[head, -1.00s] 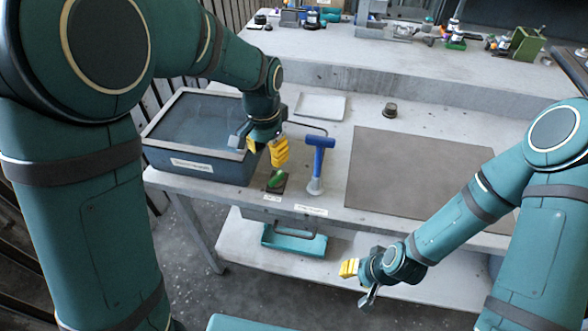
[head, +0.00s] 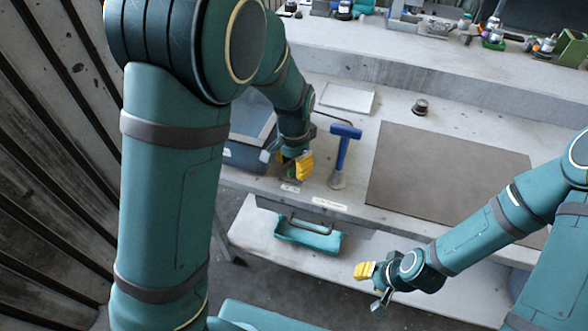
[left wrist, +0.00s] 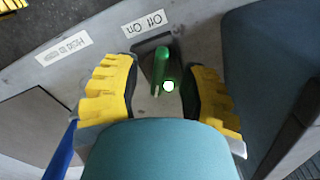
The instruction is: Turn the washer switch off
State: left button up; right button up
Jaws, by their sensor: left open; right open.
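The washer switch is a green lever (left wrist: 163,68) on a dark base at the table's front edge, beside a label (left wrist: 145,24) with "Off" and "On". My left gripper (left wrist: 162,78) is open, with one yellow finger on each side of the green lever in the left wrist view. Gaps show between lever and fingers; I cannot tell any contact. In the head view, my left gripper (head: 296,166) covers most of the switch, with a little green showing below. My right gripper (head: 369,282) is open and empty, in front of the table.
A blue-handled tool (head: 342,155) stands just right of my left gripper. A blue washer basin (head: 245,157) is on the left, partly hidden by my arm. A brown mat (head: 440,170) covers the table's right part. A teal tray (head: 308,238) is on the lower shelf.

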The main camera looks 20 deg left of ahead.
pick_arm(q)
jog(key=shift+f, duration=0.65)
grip_shut()
